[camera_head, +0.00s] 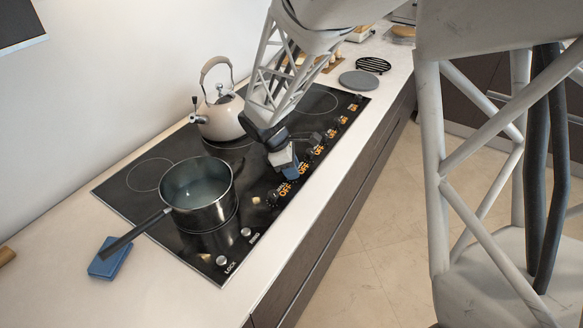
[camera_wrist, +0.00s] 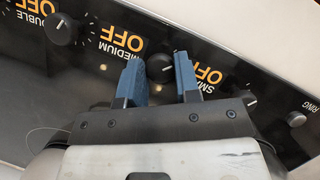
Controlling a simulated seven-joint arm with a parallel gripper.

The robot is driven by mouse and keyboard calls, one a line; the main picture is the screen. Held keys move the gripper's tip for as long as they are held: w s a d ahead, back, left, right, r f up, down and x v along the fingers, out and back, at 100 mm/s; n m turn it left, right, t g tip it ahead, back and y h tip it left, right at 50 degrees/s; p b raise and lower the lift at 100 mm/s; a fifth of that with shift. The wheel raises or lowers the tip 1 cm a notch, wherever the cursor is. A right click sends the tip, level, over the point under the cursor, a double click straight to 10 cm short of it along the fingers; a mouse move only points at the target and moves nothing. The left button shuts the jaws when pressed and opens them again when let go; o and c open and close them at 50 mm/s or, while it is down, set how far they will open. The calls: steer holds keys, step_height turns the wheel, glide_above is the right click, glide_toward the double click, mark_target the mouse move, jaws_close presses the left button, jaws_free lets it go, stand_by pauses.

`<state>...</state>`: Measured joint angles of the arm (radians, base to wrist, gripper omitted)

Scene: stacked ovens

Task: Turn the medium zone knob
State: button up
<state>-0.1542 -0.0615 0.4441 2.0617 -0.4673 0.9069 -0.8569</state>
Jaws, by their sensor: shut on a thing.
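The medium zone knob (camera_wrist: 158,68) is a black round knob beside the orange "OFF" and white "MEDIUM" label in the wrist view. It sits between the two blue fingers of my gripper (camera_wrist: 160,78), which is shut on it. In the head view my gripper (camera_head: 288,168) is down at the control strip on the right edge of the black cooktop (camera_head: 150,190), and it hides the knob there. The double zone knob (camera_wrist: 61,29) is to the left in the wrist view, and the small zone knob (camera_wrist: 249,99) is to the right.
A steel pot (camera_head: 198,195) stands on the near part of the cooktop, its handle reaching over a blue sponge (camera_head: 110,258). A cream kettle (camera_head: 220,117) stands at the back. A grey round disc (camera_head: 359,80) lies beyond the cooktop.

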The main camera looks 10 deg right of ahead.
steer(key=m+g, duration=0.1)
steer(key=m, duration=0.1)
steer(key=m+g+y, duration=0.1)
steer(key=m, duration=0.2)
steer(key=shift+w+d+m, duration=0.1)
steer(key=shift+m, duration=0.2)
steer(key=m, duration=0.2)
steer(key=m+g+y, duration=0.1)
steer(key=m, duration=0.2)
steer(key=shift+d+y, duration=0.1)
steer(key=shift+y, duration=0.2)
steer(key=m+y, duration=0.1)
steer(key=m, duration=0.2)
steer(key=m+y, duration=0.1)
steer(key=m, duration=0.1)
steer(key=shift+d+m+g, duration=0.1)
steer(key=shift+m+g, duration=0.2)
steer(key=shift+m, duration=0.1)
steer(key=m+y, duration=0.2)
steer(key=m, duration=0.2)
steer(key=shift+d+m, duration=0.1)
steer(key=shift+m, duration=0.3)
steer(key=o, duration=0.9)
steer(key=shift+t, duration=0.4)
steer(key=v, duration=0.7)
steer(key=shift+w+r, duration=0.15)
steer(key=shift+r, duration=0.2)
